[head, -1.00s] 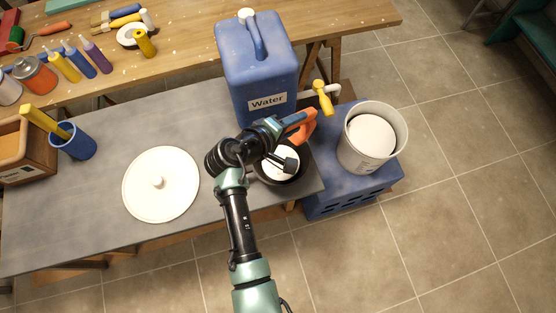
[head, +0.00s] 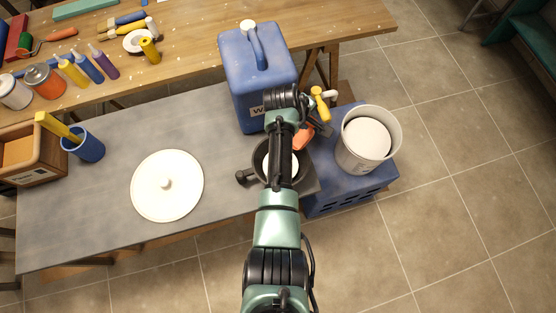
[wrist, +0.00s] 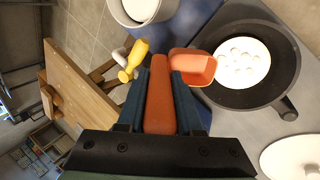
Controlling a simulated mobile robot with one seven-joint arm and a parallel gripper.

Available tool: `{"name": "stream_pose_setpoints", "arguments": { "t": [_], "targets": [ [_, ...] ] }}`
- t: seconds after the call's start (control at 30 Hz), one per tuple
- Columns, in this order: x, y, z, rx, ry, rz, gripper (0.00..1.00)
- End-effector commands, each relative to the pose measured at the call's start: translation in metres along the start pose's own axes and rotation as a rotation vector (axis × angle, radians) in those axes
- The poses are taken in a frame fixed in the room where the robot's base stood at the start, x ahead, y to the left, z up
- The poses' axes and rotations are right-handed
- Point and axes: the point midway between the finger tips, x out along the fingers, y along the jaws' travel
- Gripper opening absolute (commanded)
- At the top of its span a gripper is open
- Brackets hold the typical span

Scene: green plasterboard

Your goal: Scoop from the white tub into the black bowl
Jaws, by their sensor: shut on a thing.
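My gripper (wrist: 163,85) is shut on the handle of an orange scoop (wrist: 194,66), which also shows partly behind my arm in the head view (head: 303,138). The scoop's visible inside looks bare orange. The black bowl (wrist: 252,98) is beside the scoop in the wrist view, with a white, lumpy-topped fill. In the head view my arm hides most of the bowl (head: 257,165). The white tub (head: 369,164) stands on a blue crate to the right, holding white matter.
A round white lid (head: 167,186) lies on the grey table (head: 110,140). A blue cup (head: 88,147) is at the left. The blue crate (head: 365,185) supports the tub.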

Motion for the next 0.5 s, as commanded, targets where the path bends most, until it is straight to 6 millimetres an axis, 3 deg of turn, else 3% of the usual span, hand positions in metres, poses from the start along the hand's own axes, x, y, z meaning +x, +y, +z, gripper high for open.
{"name": "stream_pose_setpoints", "arguments": {
  "t": [0.07,0.1,0.27,0.5],
  "targets": [
    [-0.0003,0.0001,-0.0001,0.000,0.000,0.002,0.00],
    [-0.0004,0.0002,-0.0001,0.000,0.000,0.002,0.31],
    [-0.0005,0.0002,-0.0002,0.000,0.000,0.003,0.02],
    [-0.0014,0.0006,-0.0002,0.000,0.000,0.004,0.00]
  ]
}}
